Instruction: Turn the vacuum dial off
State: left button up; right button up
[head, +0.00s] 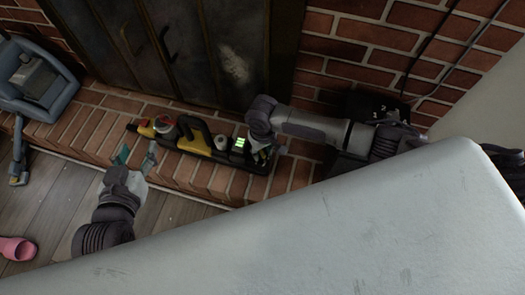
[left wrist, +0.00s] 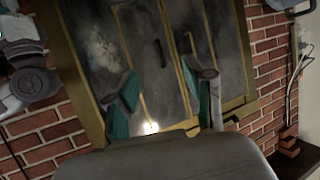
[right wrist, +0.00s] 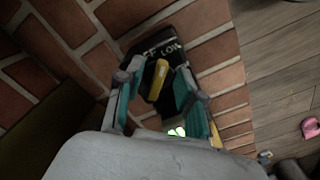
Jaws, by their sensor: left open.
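The vacuum (head: 203,143), yellow and black with green lights, lies on the brick hearth in the head view. Its yellow dial (right wrist: 158,80) shows in the right wrist view on a black panel with white lettering; "LOW" is readable and another label is partly hidden. My right gripper (head: 264,158) is over the vacuum's right end. In the right wrist view its teal-padded fingers (right wrist: 158,92) stand apart on either side of the dial; contact is unclear. My left gripper (head: 137,158) is open and empty, in front of the vacuum's left end. Its spread fingers show in the left wrist view (left wrist: 165,97).
Dark fireplace doors (head: 180,45) rise behind the hearth (head: 218,180). A blue-grey appliance (head: 38,82) stands at left, and a pink shoe (head: 17,248) lies on the wood floor. A black box (head: 352,108) with numbers is at right. A pale surface fills the head view's lower right.

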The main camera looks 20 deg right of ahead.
pick_arm(q)
jog(key=shift+w+r, duration=0.1)
jog(key=shift+r, duration=0.05)
pick_arm(e)
jog(key=shift+f, duration=0.1)
jog(key=shift+c, duration=0.3)
grip_shut()
